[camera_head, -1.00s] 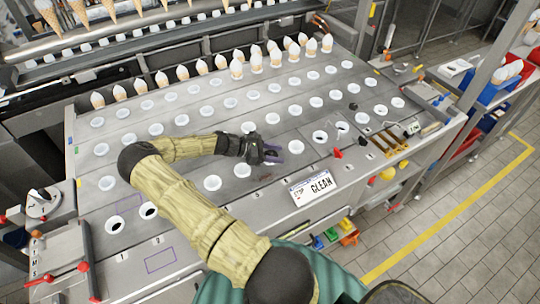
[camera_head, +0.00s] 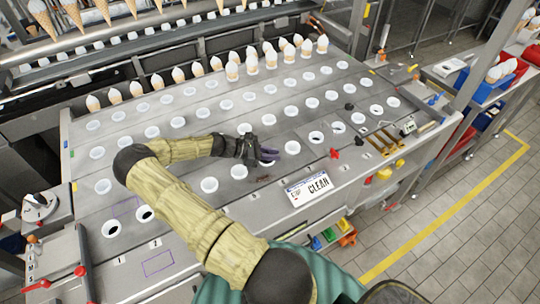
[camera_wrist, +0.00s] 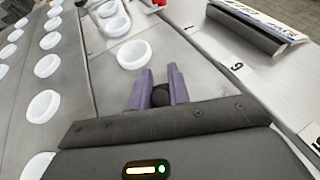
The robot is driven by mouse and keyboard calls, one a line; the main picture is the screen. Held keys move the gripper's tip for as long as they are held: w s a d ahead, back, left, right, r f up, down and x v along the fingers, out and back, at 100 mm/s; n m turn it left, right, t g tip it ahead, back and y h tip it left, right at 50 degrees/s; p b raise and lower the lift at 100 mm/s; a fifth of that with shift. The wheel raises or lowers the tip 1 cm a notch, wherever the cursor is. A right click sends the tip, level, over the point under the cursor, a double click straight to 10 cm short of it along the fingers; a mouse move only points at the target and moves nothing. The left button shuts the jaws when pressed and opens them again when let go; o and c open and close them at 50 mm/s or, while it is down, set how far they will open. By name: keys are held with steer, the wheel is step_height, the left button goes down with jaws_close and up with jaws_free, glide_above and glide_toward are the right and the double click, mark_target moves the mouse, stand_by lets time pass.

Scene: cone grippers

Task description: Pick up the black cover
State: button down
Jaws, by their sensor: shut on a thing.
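My gripper (camera_head: 267,155) is over the steel tabletop, left of the red knob and behind the CLEAN sign. In the wrist view my two purple fingers (camera_wrist: 160,88) are shut on a small round black cover (camera_wrist: 160,95), which shows between them. The fingers hide part of it. In the head view the fingers are dark and small, and I cannot make out the cover between them. Two other small black pieces, one farther back (camera_head: 349,106) and one nearer (camera_head: 358,140), lie on the table to the right.
Rows of white-rimmed holes (camera_head: 209,185) cover the steel table (camera_head: 180,205). Wrapped cones (camera_head: 232,70) stand in the back rows. A red knob (camera_head: 334,153), brass-coloured bars (camera_head: 382,145) and the CLEAN sign (camera_head: 309,188) are to the right.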

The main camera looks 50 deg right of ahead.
step_height(320, 180, up, 10)
steer(key=b, duration=0.2)
steer(key=shift+f, duration=0.1)
stand_by(0.6)
